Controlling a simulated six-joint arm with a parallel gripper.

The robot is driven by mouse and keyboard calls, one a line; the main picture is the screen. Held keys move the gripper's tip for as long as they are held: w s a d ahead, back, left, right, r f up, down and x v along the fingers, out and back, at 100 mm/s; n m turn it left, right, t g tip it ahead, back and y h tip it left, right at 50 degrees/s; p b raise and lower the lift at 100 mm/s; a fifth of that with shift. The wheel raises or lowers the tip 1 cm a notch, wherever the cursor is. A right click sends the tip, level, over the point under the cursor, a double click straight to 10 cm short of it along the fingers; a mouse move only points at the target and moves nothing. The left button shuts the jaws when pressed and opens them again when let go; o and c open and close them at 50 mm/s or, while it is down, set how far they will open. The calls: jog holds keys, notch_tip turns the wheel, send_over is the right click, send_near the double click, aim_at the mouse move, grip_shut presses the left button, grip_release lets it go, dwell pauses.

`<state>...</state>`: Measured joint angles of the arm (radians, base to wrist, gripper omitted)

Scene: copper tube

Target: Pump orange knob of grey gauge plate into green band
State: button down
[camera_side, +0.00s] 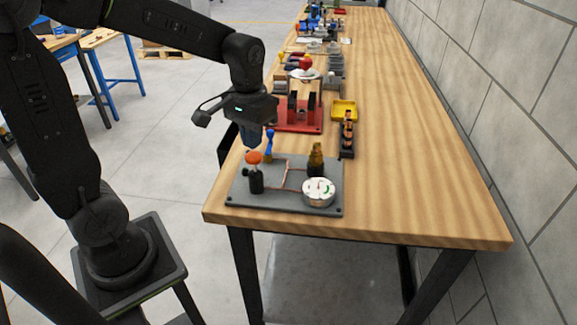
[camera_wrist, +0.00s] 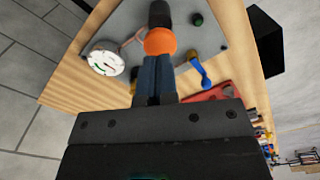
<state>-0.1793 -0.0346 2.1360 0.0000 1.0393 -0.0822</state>
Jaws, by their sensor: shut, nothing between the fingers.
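The grey gauge plate (camera_side: 270,203) lies at the near end of the wooden bench. Its orange knob (camera_side: 253,157) tops a black post at the plate's left side. The round white gauge (camera_side: 319,191) sits at the right front; it has a green band, but I cannot read the needle against it with certainty. My gripper (camera_side: 252,146) is shut and empty, pointing down just above the knob. In the wrist view the closed fingertips (camera_wrist: 156,62) are right at the orange knob (camera_wrist: 160,41); I cannot tell whether they touch. The gauge also shows there (camera_wrist: 105,60).
On the plate stand a blue lever (camera_side: 269,143) and a dark brass-topped fitting (camera_side: 316,160), joined by thin copper tubing. Behind are a red fixture (camera_side: 296,125), a yellow tray (camera_side: 344,110) and a black holder (camera_side: 347,140). The bench right of the plate is clear.

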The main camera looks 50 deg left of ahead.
aim_at(253, 154)
jog(key=shift+f, duration=2.15)
jog(key=shift+r, duration=3.55)
jog(key=shift+f, duration=1.35)
jog(key=shift+f, duration=2.2)
jog(key=shift+r, duration=3.55)
